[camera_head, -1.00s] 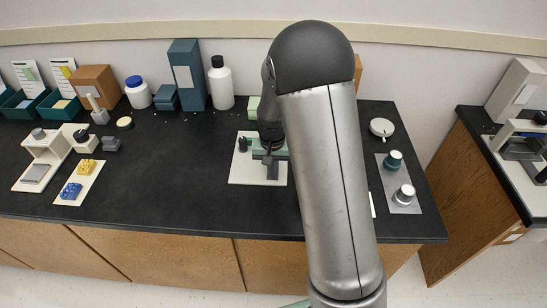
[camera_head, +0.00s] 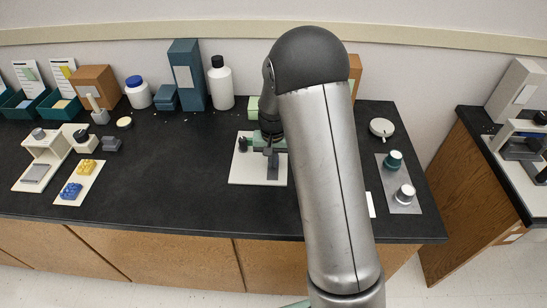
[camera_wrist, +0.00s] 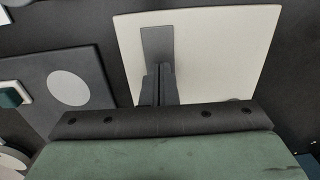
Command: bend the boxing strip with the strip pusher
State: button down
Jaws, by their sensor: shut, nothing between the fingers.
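A pale square board (camera_head: 245,172) lies on the black bench near its middle; it also shows in the wrist view (camera_wrist: 230,50). A flat grey bar (camera_wrist: 157,42) lies over it, straight as far as I see; it shows in the head view (camera_head: 272,168). I cannot tell whether this bar is the boxing strip or the strip pusher. A small dark knob-like piece (camera_head: 242,144) stands at the board's left. My gripper (camera_wrist: 159,70) is shut and empty, its fingertips over the near end of the grey bar; contact is unclear. My arm hides the board's right side in the head view.
A grey panel (camera_head: 403,206) with a teal knob (camera_head: 393,159) and a whitish knob (camera_head: 404,194) lies to the right. Bottles and boxes line the back. A white stand (camera_head: 42,155) and blue and yellow blocks are at left. The bench left of the board is clear.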

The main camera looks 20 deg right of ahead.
jog(key=shift+w+d, duration=0.35)
jog(key=shift+w, duration=0.6)
jog(key=shift+w+d, duration=0.3)
jog(key=shift+w, duration=0.6)
jog(key=shift+s+a, duration=0.3)
jog(key=shift+s, duration=0.45)
jog(key=shift+r+p, duration=1.9)
jog(key=shift+r, duration=1.65)
jog(key=shift+r, duration=0.1)
jog(key=s+a+r+n, duration=0.2)
jog(key=s+r, duration=0.9)
jog(key=s, duration=0.4)
jog(key=s+r+n, duration=0.1)
jog(key=s, duration=1.5)
jog(key=shift+a+n+t, duration=0.2)
jog(key=shift+n+t, duration=0.1)
jog(key=shift+t, duration=0.1)
